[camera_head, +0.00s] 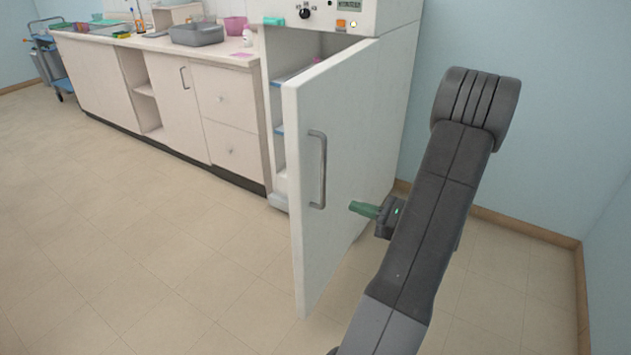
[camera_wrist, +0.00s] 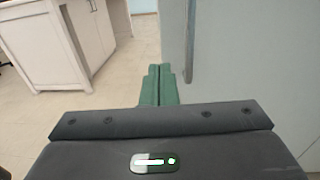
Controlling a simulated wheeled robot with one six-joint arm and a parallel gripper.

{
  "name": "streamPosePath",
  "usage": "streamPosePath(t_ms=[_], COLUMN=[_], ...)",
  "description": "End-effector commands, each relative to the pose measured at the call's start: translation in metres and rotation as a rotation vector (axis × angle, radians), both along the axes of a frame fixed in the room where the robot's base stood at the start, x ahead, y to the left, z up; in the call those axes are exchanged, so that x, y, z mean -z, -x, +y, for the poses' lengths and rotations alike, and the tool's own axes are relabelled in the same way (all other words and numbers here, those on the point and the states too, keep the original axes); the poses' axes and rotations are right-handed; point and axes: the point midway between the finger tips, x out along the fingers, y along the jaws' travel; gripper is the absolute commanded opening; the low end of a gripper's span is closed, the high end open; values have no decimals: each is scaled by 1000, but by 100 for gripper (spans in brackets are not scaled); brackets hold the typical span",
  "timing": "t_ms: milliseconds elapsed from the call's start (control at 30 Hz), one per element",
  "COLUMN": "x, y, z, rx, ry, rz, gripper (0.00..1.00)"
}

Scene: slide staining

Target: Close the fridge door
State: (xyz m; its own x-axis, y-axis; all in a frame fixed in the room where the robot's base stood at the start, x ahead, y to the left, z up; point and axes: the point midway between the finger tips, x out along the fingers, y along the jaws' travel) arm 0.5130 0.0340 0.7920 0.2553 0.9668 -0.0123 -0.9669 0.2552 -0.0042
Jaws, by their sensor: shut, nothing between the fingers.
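The fridge (camera_head: 377,110) is a white cabinet with a control panel on top, and its door (camera_head: 337,240) stands wide open, swung out towards me. A grey vertical handle (camera_head: 317,170) is on the door's outer face; it also shows in the wrist view (camera_wrist: 190,45). My gripper (camera_head: 352,207) has green fingers, shut and empty, and is by the door's outer face, right of and a little below the handle. In the wrist view the fingertips (camera_wrist: 160,68) are just left of the handle's lower end. I cannot tell whether they touch the door.
A white counter (camera_head: 160,100) with drawers runs along the wall left of the fridge, with a grey tub (camera_head: 196,34) and small items on top. A blue trolley (camera_head: 50,60) stands far left. The tiled floor (camera_head: 130,240) in front is clear. A wall is close on the right.

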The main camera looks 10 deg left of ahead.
Motion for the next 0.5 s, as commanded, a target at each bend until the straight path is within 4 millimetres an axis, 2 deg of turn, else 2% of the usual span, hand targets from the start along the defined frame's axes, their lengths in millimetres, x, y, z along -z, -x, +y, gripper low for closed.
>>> streamPosePath(t_ms=[167, 267, 500], x=[0, 0, 0], y=[-7, -10, -23], z=[9, 24, 75], rx=[8, 6, 4], ry=[-17, -16, -14], rz=[4, 3, 1], gripper=[0, 0, 0])
